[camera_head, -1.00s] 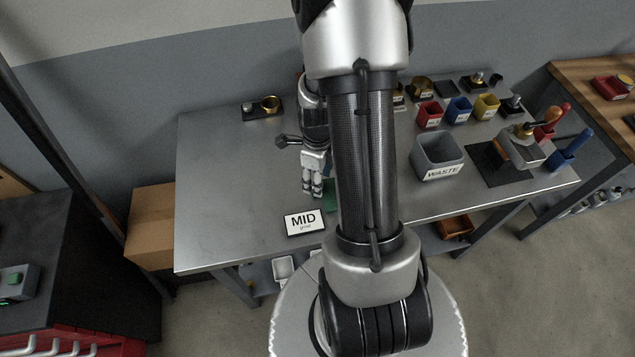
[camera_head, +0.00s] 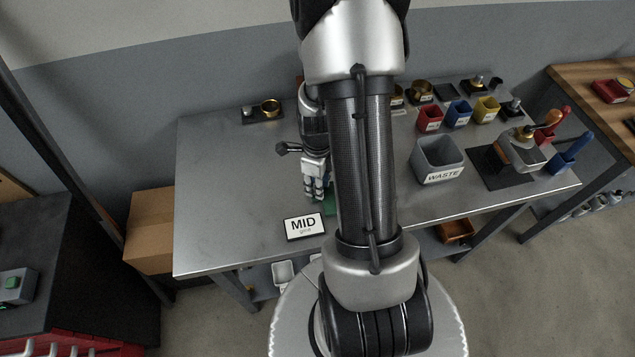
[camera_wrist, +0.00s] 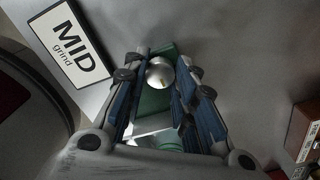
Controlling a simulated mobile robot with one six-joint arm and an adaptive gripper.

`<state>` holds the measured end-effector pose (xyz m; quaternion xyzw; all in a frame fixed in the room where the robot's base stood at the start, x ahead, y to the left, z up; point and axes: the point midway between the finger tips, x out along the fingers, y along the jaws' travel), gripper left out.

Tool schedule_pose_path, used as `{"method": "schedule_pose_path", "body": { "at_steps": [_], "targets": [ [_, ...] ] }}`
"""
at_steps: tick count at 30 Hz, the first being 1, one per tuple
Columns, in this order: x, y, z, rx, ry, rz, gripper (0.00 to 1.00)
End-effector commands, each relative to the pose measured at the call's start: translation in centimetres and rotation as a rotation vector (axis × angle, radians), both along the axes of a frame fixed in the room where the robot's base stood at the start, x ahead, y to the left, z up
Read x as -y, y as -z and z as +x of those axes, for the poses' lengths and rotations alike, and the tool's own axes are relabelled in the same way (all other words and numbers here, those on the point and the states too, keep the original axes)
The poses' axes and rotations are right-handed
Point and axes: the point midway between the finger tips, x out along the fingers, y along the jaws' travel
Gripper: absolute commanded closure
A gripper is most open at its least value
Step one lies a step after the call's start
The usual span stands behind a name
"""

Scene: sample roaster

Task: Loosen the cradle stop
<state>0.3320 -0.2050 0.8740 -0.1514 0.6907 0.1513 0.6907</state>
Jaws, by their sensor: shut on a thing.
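My gripper (camera_head: 316,193) is low over the steel table, beside my large arm link, which hides part of the area. In the wrist view, my gripper (camera_wrist: 160,74) has its blue-padded fingers on both sides of a round silver knob (camera_wrist: 160,72), which looks to be the cradle stop. The gripper is shut on this knob. The knob sits at the far end of a green cradle (camera_wrist: 153,102) that lies between the fingers. A small part of the green cradle (camera_head: 329,206) also shows in the head view. The lower part of the knob is hard to make out.
A MID grind sign (camera_head: 305,227) stands just left of the cradle, near the table's front edge. A grey WASTE bin (camera_head: 437,160) stands to the right. Red (camera_head: 429,119), blue (camera_head: 458,112) and yellow (camera_head: 487,106) cups stand behind.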

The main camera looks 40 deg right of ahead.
Motion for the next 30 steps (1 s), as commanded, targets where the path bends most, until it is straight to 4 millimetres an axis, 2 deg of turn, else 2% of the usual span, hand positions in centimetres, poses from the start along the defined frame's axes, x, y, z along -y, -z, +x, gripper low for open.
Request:
{"method": "schedule_pose_path", "body": {
  "at_steps": [4, 17, 30],
  "targets": [
    [0.00, -0.01, 0.00, 0.000, 0.000, 0.000, 0.99],
    [0.00, -0.03, -0.01, 0.000, -0.081, 0.000, 0.99],
    [0.04, -0.07, -0.01, 0.000, -0.447, 0.000, 0.99]
  ]
}}
